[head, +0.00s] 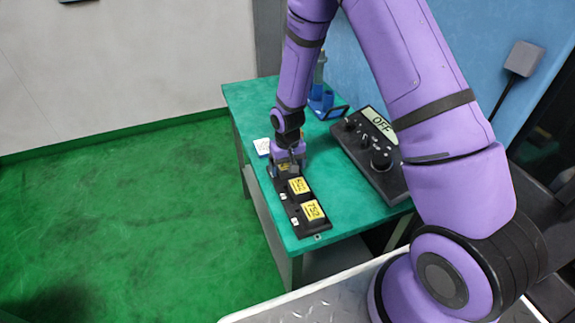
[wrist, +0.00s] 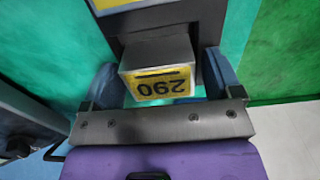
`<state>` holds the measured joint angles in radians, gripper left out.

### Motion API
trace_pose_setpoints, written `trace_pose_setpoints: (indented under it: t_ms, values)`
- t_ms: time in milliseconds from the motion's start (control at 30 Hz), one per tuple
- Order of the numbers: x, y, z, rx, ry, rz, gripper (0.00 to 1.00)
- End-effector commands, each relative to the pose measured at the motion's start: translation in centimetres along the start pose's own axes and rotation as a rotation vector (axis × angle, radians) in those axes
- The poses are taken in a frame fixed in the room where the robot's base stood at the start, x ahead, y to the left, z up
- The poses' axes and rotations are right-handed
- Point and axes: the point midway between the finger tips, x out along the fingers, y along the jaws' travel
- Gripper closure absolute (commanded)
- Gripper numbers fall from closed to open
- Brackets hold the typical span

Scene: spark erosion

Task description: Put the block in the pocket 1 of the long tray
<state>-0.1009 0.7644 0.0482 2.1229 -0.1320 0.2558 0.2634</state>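The long tray (head: 293,220) is black and lies along the left side of the green table, with numbered pockets. Two yellow-labelled blocks, 505 (head: 299,186) and 752 (head: 313,210), sit in its nearer part. My gripper (head: 287,164) is low at the tray's far end, pointing down. In the wrist view, a grey block with a yellow label reading 290 (wrist: 158,82) lies between the two blue fingers of my gripper (wrist: 160,80). The fingers stand on either side of it with narrow gaps showing. Part of the dark tray (wrist: 213,35) shows behind it. The pocket beneath the block is hidden.
A black control box (head: 372,150) with an OFF display and knobs stands right of the tray. A blue holder (head: 326,103) is at the back of the table. Bare green tabletop (head: 345,205) lies between tray and box.

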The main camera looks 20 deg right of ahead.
Motion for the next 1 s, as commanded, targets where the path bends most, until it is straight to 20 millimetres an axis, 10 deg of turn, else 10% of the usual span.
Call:
trace_pose_setpoints:
  t_ms: [467, 1000]
  values:
    - [-0.8, 0.0, 0.0, 0.000, 0.001, 0.000, 0.11]
    - [-10.1, 0.0, -0.1, 0.000, 0.003, 0.000, 0.11]
